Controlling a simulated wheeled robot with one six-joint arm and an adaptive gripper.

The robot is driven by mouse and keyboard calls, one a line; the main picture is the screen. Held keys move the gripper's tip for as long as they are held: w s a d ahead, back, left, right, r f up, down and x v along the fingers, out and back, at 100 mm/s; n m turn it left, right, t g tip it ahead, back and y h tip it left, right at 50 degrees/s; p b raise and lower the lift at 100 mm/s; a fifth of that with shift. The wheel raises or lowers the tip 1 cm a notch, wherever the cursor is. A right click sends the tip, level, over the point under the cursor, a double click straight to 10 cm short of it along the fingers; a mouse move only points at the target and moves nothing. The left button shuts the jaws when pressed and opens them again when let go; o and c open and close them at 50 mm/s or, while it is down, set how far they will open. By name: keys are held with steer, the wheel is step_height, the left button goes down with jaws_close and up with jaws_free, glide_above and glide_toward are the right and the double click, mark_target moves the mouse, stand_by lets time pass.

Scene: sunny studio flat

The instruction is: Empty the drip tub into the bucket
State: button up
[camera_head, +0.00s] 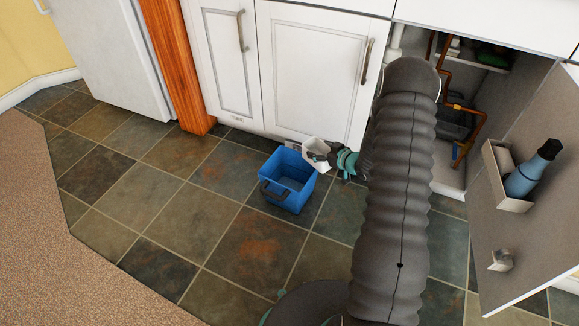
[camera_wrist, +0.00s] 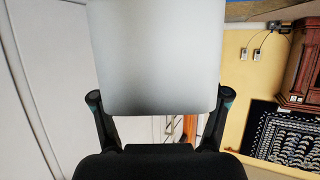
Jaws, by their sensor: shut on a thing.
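The blue bucket (camera_head: 297,198) stands upright on the tiled floor in front of the white cabinets, its dark handle on the near left side. My gripper (camera_head: 331,156) is shut on the white drip tub (camera_head: 317,148), just above the bucket's far right rim in the head view. The tub looks tipped on its side; I cannot tell whether it touches the rim or holds water. In the wrist view the tub (camera_wrist: 155,55) appears as a pale grey wall between the two dark fingers of my gripper (camera_wrist: 160,98). The bucket's inside looks empty from here.
The under-sink cupboard is open on the right, with copper pipes (camera_head: 468,139) inside. Its open door (camera_head: 527,225) carries a rack (camera_head: 496,176) holding a blue bottle (camera_head: 532,168). A wooden post (camera_head: 174,65) stands left of the cabinets. The tiled floor left of the bucket is clear.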

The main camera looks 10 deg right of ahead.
steer(key=shift+s+d+r+p, duration=0.25)
steer(key=shift+d+r+p, duration=0.2)
steer(key=shift+d+r, duration=0.25)
steer(key=shift+s+d+r+p, duration=0.2)
steer(key=shift+d+r+p, duration=0.2)
steer(key=shift+d+r, duration=0.3)
steer(key=shift+s+d+r+p, duration=0.25)
steer(key=shift+d+r+p, duration=0.25)
steer(key=shift+d, duration=0.35)
steer(key=shift+r, duration=0.1)
